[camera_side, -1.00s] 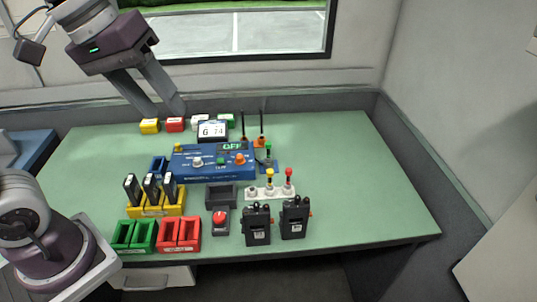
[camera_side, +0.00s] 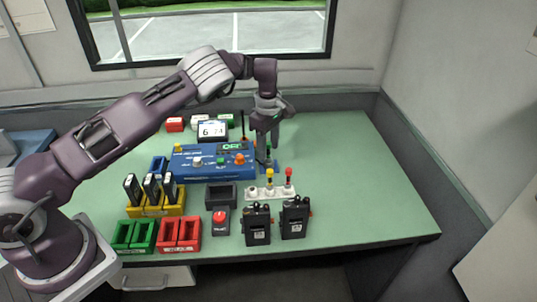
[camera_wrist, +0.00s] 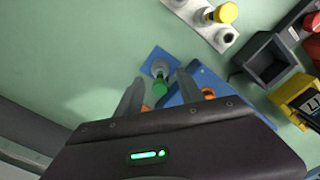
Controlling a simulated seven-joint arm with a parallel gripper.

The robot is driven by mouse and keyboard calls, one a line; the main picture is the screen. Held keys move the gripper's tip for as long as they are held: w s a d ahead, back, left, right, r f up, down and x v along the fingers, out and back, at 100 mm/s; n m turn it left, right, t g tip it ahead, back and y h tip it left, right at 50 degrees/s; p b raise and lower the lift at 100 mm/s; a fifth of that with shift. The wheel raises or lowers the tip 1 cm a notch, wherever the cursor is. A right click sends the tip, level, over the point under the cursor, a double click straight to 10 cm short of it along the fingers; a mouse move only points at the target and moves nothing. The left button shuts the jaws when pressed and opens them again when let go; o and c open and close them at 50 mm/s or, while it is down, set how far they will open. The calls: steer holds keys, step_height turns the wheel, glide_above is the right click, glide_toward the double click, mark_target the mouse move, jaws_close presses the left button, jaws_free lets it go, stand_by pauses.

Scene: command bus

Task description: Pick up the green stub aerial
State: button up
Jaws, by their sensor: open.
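The green stub aerial (camera_wrist: 160,88) stands upright on a small blue base (camera_wrist: 154,60), with a grey post below its green top, in the wrist view. My gripper (camera_wrist: 160,78) is open, with one finger on each side of the green aerial, and no contact can be made out. In the side view my gripper (camera_side: 268,146) points down at the right end of the blue console and hides most of the aerial.
The blue console (camera_side: 205,165) is just left of the gripper. A white holder (camera_side: 262,194) with yellow and red stub aerials stands in front, then two black radios (camera_side: 256,225). A thin dark aerial (camera_side: 243,125) rises behind. The table's right side is clear.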

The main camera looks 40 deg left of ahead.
step_height(320, 180, down, 3)
steer(key=shift+r, duration=0.2)
jaws_close()
step_height(320, 180, up, 10)
steer(key=shift+r, duration=0.1)
stand_by(0.3)
